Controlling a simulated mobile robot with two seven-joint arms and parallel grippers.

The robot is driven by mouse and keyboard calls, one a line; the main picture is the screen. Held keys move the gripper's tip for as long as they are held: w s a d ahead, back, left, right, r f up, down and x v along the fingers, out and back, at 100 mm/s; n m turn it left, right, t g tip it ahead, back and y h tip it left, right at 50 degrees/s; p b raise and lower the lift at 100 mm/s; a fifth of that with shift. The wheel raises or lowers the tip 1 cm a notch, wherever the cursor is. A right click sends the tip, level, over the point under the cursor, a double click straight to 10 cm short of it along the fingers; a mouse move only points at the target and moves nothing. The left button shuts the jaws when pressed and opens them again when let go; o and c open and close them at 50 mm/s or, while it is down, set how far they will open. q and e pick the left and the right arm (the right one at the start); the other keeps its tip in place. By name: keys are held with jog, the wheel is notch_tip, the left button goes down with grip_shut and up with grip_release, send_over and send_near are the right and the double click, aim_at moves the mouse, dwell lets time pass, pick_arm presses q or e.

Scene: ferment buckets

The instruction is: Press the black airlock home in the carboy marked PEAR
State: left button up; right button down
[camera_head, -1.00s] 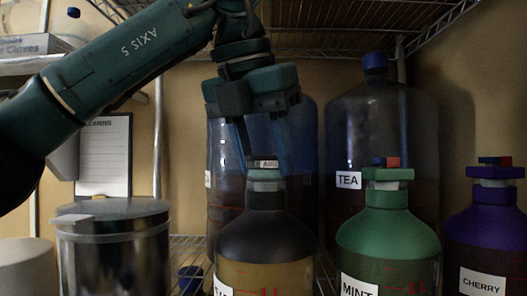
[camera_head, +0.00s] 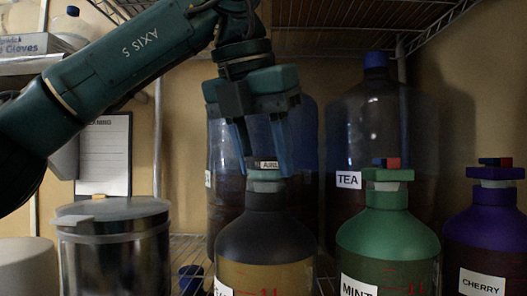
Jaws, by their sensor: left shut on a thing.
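My left gripper (camera_head: 262,160) points down, shut on a small piece with a white label strip reading in part "AIRL" (camera_head: 268,165), which I take to be the airlock; its body is mostly hidden between the fingers. It is right above the pale green-grey neck collar (camera_head: 265,184) of a carboy with a dark shoulder (camera_head: 264,238) and yellow-brown contents. I cannot tell how deep it sits. This carboy's label (camera_head: 222,289) is cut off at the bottom edge, so I cannot read PEAR on it. My right gripper is not in view.
A green MINT carboy (camera_head: 387,232) and a purple CHERRY carboy (camera_head: 485,225) stand to the right, both with capped necks. Large blue-capped TEA carboy (camera_head: 380,130) is behind. A metal bin (camera_head: 115,245) stands left. A wire shelf (camera_head: 320,20) hangs overhead.

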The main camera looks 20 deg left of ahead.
pick_arm(q)
jog(key=o, duration=1.1)
jog(key=shift+c, duration=0.2)
jog(key=v, duration=0.7)
jog(key=shift+s+r, duration=0.2)
